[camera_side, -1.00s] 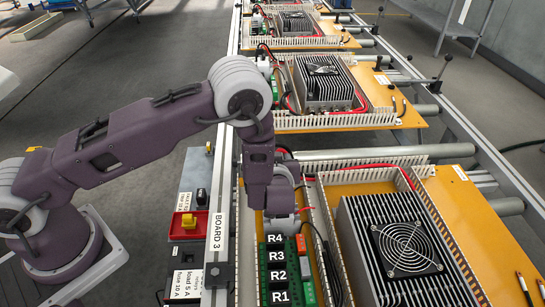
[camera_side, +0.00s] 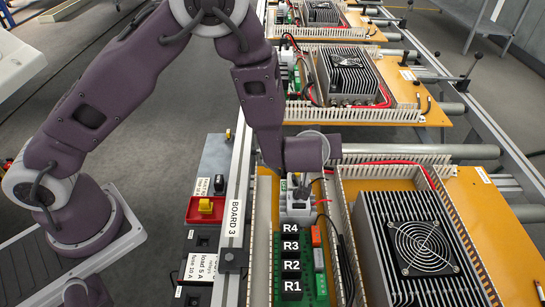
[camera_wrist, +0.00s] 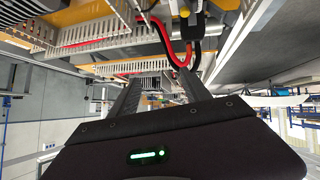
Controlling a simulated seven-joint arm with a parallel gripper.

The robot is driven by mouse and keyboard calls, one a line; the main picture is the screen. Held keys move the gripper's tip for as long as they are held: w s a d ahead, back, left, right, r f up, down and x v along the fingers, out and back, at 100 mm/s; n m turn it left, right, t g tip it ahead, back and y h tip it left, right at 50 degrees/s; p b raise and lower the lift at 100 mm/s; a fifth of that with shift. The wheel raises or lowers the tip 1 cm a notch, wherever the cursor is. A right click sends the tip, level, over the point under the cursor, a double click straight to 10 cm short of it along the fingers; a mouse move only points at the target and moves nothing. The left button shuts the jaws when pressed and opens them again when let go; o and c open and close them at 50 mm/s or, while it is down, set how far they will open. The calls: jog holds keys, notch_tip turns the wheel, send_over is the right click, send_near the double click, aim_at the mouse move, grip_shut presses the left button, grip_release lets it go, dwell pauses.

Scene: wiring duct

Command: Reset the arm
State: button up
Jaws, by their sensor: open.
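My arm in the side view bends over the near board, with its wrist (camera_side: 305,150) above the white module at the top of the relay row. The wrist hides my fingers there. In the wrist view my gripper (camera_wrist: 160,80) is open, with two dark fingers apart and nothing seen between them. That view looks level along the line and appears upside down. The near board (camera_side: 475,230) carries a row of black relays (camera_side: 291,265) marked R1 to R4.
A heatsink with a fan (camera_side: 420,245) stands right of the relays. White slotted duct (camera_side: 385,160) edges the board. A panel with a red and yellow switch (camera_side: 205,209) lies to the left. More boards (camera_side: 435,115) sit farther back.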

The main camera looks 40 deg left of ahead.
jog(key=s+d+r+m+h, duration=0.2)
jog(key=s+r+h, duration=0.15)
jog(key=r, duration=0.55)
jog(key=s+d+r+m+h, duration=0.1)
jog(key=s+r+m+h, duration=0.2)
jog(key=r, duration=0.7)
jog(key=s+a+m+g, duration=0.1)
jog(key=s+a, duration=0.2)
jog(key=s, duration=0.5)
jog(key=s+a+m+g+y, duration=0.1)
jog(key=s+a, duration=0.3)
jog(key=s, duration=0.5)
jog(key=s+a+r+m+g, duration=0.1)
jog(key=s+a, duration=0.3)
jog(key=s, duration=0.5)
jog(key=shift+m+g, duration=0.3)
jog(key=shift+m, duration=0.1)
